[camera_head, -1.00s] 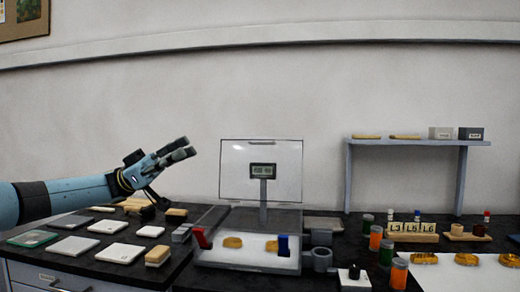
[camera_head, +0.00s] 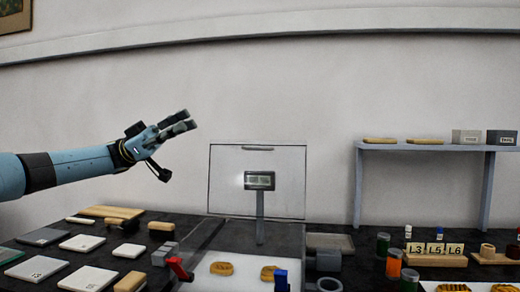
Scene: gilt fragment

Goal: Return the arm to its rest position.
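My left arm, pale blue with dark joints, comes in from the left edge. Its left gripper (camera_head: 186,120) is held in the air in front of the bare wall, above the bench's left part and up-left of the clear lidded case. Its two dark fingers point right and slightly up, with a small gap between their tips. Nothing shows between them, and the gripper touches nothing. My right arm and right gripper are not in view.
Below the arm, the dark bench holds several pale tiles (camera_head: 82,242) and wooden blocks (camera_head: 131,281). The clear case's raised lid (camera_head: 230,180) stands to the right, with gold pieces (camera_head: 222,268) below. Further right are a grey shelf (camera_head: 440,147), jars and label blocks (camera_head: 435,248).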

